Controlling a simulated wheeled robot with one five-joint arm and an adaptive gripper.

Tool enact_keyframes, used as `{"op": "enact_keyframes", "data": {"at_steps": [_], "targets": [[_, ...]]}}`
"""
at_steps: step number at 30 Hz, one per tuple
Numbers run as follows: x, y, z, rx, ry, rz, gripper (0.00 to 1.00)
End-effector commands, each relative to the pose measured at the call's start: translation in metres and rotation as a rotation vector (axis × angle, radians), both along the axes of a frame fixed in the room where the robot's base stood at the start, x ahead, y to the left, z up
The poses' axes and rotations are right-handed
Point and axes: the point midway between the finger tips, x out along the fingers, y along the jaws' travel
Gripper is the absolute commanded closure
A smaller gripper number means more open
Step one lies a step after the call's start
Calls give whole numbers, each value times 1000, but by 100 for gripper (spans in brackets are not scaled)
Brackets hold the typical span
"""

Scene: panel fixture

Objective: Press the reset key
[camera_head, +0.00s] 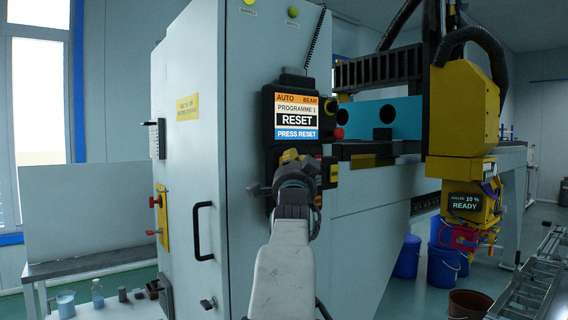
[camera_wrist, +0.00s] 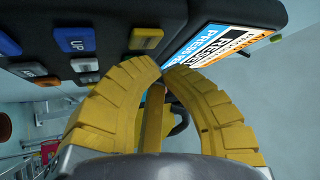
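A dark control pendant (camera_head: 268,120) hangs on the grey cabinet. Its lit screen (camera_head: 297,115) reads AUTO, BEAM, PROGRAMME 1, RESET, PRESS RESET. In the wrist view the screen (camera_wrist: 216,45) is tilted at the upper right. The pendant's key face shows a blue UP key (camera_wrist: 78,41), a yellow key (camera_wrist: 147,38) and several other keys. I cannot make out which key is the reset key. My gripper (camera_head: 290,157) is in front of the pendant's lower part, hiding its keys in the head view. In the wrist view its yellow fingers (camera_wrist: 161,68) meet at the tips, empty, near the yellow key.
A red knob (camera_head: 338,133) sticks out right of the pendant. The cabinet door has a black handle (camera_head: 202,231). A yellow machine head (camera_head: 464,105) with a READY display stands at the right. Blue buckets (camera_head: 443,268) and a ladder (camera_head: 535,285) are on the floor there.

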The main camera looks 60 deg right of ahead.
Motion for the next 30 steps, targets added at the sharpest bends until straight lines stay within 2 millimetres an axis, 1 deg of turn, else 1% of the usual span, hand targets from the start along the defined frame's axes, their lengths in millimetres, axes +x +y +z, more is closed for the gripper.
{"op": "enact_keyframes", "data": {"at_steps": [2, 3, 5, 30], "targets": [[0, 0, 0, 0, 0, 0, 100], [0, 0, 0, 0, 0, 0, 95], [0, 0, 0, 0, 0, 0, 100], [0, 0, 0, 0, 0, 0, 100]]}}
